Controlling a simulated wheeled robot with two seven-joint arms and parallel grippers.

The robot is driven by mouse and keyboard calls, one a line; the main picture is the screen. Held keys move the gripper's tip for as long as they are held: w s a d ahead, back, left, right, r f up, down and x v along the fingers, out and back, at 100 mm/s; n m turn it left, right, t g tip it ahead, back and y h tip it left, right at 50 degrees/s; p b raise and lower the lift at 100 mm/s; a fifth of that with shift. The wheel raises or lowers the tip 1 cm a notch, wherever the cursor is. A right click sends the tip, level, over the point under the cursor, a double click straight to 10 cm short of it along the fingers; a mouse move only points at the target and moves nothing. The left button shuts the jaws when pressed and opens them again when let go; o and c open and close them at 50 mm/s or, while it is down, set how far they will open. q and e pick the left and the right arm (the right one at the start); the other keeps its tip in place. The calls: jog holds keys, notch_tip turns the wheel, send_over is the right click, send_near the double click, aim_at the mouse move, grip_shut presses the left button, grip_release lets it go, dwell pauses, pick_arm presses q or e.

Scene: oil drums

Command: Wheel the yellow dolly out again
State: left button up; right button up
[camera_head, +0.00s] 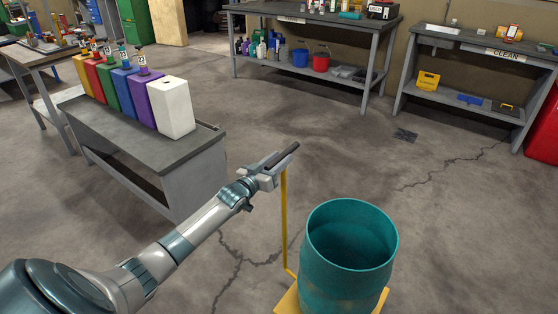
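The yellow dolly (289,300) is at the bottom centre, with its flat base partly under a teal drum (345,275). The drum stands upright on it, open at the top, and hides most of the base. A thin yellow post rises at the dolly's left side to a dark handle bar (287,153). My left gripper (270,174) is at the top of this post, with its fingers around the handle, and appears shut on it. My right gripper is not in view.
A grey bench (205,142) with coloured containers stands left of my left arm. A workbench (300,18) and a bench marked CLEAN (440,36) line the back wall. A red cabinet or drum (545,130) is at the right edge. The cracked floor between is mostly open.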

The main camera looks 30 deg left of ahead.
pick_arm(q)
jog(key=shift+s, duration=0.1)
jog(key=shift+s+f, duration=0.1)
jog(key=shift+s, duration=0.65)
jog(key=s, duration=1.5)
jog(key=shift+s+a, duration=0.3)
jog(key=shift+s, duration=0.1)
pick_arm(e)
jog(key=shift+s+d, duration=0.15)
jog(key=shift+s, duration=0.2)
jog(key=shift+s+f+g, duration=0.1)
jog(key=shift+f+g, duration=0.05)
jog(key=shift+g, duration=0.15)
